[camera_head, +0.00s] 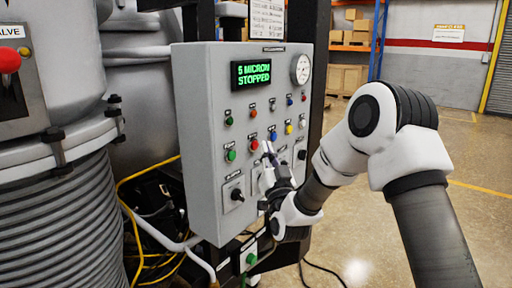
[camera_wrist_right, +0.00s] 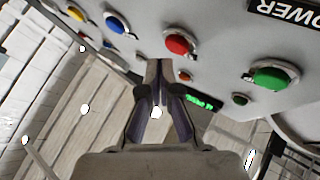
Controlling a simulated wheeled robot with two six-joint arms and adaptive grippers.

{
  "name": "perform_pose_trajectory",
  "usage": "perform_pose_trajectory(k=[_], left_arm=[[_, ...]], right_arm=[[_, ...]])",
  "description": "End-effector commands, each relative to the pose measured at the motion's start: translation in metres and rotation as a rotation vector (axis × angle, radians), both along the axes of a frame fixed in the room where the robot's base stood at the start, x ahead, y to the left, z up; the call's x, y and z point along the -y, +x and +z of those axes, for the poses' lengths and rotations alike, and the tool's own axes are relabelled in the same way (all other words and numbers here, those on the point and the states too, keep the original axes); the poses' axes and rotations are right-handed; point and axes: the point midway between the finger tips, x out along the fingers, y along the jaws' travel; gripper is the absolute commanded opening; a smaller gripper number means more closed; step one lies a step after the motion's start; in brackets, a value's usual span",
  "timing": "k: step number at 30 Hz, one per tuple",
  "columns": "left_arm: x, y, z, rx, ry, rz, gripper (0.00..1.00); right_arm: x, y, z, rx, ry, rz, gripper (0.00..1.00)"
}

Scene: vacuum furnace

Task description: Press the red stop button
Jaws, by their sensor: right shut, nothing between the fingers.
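The red button (camera_head: 255,144) is on the front of a grey control panel (camera_head: 207,120), between a green button (camera_head: 231,155) and a blue button (camera_head: 273,135). My right gripper (camera_head: 267,148) is shut and empty, its tips just right of the red button in the head view. In the right wrist view the red button (camera_wrist_right: 179,44) shows just beyond and slightly right of the shut fingertips (camera_wrist_right: 159,64). I cannot tell whether they touch the panel. The panel's display (camera_head: 257,74) reads "5 MICRON STOPPED". My left gripper is not in view.
A yellow button (camera_head: 288,128), small lamps, a gauge (camera_head: 300,68) and a black knob (camera_head: 237,194) share the panel. A large ribbed metal vessel (camera_head: 60,225) stands at left, with cables beside it. Open floor (camera_head: 360,240) lies to the right.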

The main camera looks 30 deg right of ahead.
Motion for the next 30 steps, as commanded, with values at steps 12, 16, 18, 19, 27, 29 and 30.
perform_pose_trajectory(k=[12,16,18,19,27,29,30], left_arm=[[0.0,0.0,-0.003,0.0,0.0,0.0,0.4],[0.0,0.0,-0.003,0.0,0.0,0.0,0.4],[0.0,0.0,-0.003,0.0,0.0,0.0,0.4],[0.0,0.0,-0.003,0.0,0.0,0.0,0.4],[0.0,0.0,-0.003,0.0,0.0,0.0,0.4],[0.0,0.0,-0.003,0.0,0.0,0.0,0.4],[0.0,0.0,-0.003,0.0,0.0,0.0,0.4]], right_arm=[[0.01,-0.024,-0.001,-0.001,0.002,-0.001,0.0],[0.016,-0.036,0.0,-0.001,0.003,-0.003,0.0],[0.018,-0.041,0.0,0.0,0.002,-0.001,0.0],[0.019,-0.043,0.0,0.0,0.002,-0.001,0.0],[0.019,-0.046,0.0,0.0,0.0,0.0,0.0],[0.019,-0.046,0.0,0.0,0.0,0.0,0.0],[0.019,-0.046,0.0,0.0,0.0,0.0,0.0]])
